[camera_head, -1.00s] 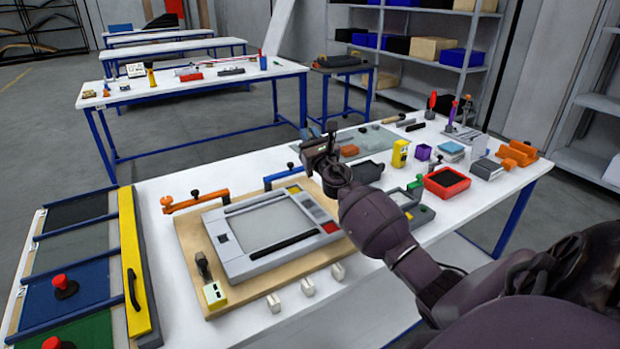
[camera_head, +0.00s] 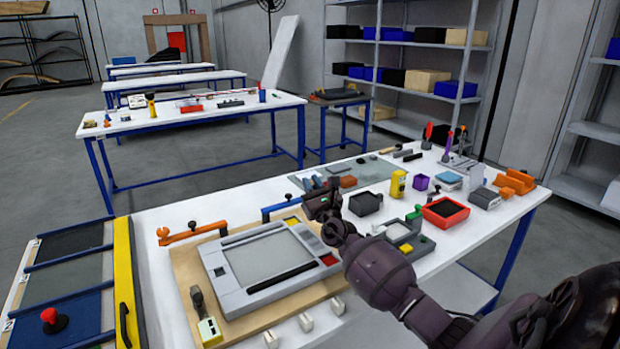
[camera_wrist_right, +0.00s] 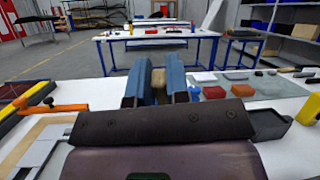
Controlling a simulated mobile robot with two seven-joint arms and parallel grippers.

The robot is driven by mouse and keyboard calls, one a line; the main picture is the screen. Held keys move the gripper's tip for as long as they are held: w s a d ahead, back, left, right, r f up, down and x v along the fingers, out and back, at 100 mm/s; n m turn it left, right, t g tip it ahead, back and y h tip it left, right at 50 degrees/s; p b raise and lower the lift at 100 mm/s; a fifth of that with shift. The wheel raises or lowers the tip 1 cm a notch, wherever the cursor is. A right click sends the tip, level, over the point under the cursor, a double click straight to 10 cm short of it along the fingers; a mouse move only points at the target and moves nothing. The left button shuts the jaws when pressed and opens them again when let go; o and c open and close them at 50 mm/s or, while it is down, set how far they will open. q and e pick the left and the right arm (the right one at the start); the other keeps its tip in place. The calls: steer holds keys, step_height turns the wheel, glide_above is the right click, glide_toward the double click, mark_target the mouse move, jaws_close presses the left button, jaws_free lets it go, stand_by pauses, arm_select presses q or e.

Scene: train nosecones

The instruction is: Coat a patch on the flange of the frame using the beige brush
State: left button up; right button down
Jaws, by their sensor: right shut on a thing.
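The grey frame (camera_head: 232,288) lies on a wooden board (camera_head: 185,262) on the near table, with a pale panel inside its flange-like border. A corner of it also shows at the lower left of the right wrist view (camera_wrist_right: 42,152). My right gripper (camera_head: 322,203) is above the table, just beyond the frame's far right corner. In the right wrist view its two blue fingers (camera_wrist_right: 156,84) are shut on a beige thing, apparently the beige brush (camera_wrist_right: 157,76). The brush's bristles are hidden, and I cannot see it touching the frame. My left gripper is not in view.
An orange clamp (camera_head: 190,232) and a blue clamp (camera_head: 282,208) stand along the board's far edge. White blocks (camera_head: 305,322) lie at its front. A red tray (camera_head: 447,211), black tray (camera_head: 365,204) and yellow bottle (camera_head: 398,183) are to the right.

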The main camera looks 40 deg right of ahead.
steer(key=s+a+r+n+t+b, duration=0.1)
steer(key=s+a+r, duration=0.5)
steer(key=s+a, duration=0.1)
steer(key=shift+s+a+r+t, duration=0.15)
steer(key=shift+s+r+t, duration=0.15)
steer(key=shift+s, duration=0.45)
stand_by(0.4)
steer(key=shift+f, duration=0.1)
steer(key=shift+f+b, duration=2.35)
steer(key=shift+f, duration=0.1)
